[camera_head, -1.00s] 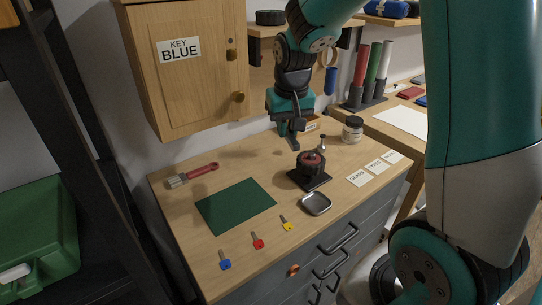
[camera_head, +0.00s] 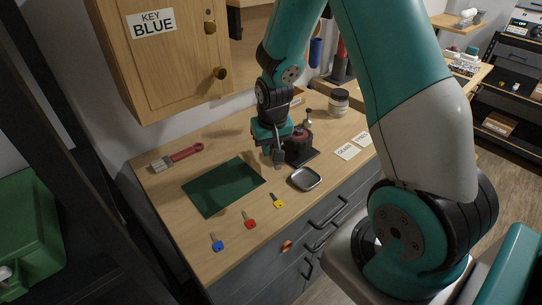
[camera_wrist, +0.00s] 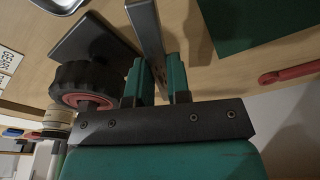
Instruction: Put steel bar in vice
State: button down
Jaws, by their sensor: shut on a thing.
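My gripper (camera_head: 274,152) is over the wooden worktop, close to the left of a dark stand with a wheel. In the wrist view my gripper (camera_wrist: 157,82) has its two teal fingers shut on the steel bar (camera_wrist: 147,32), a flat grey bar sticking out past the fingertips. The steel bar (camera_head: 278,161) is small in the head view, pointing down near the worktop; whether it touches the surface I cannot tell. I cannot make out a vice in either view.
The stand's dark base (camera_head: 304,158) carries a black-and-red wheel (camera_wrist: 84,85). A green mat (camera_head: 222,187), metal tray (camera_head: 305,179), brush (camera_head: 178,157) and blue (camera_head: 217,242), red (camera_head: 249,219) and yellow (camera_head: 278,201) keys lie around. A jar (camera_head: 338,102) stands behind; a cabinet (camera_head: 175,50) hangs above.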

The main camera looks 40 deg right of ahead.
aim_at(271, 151)
jog(key=shift+f, duration=1.8)
jog(key=shift+f, duration=0.15)
jog(key=c, duration=1.1)
grip_release()
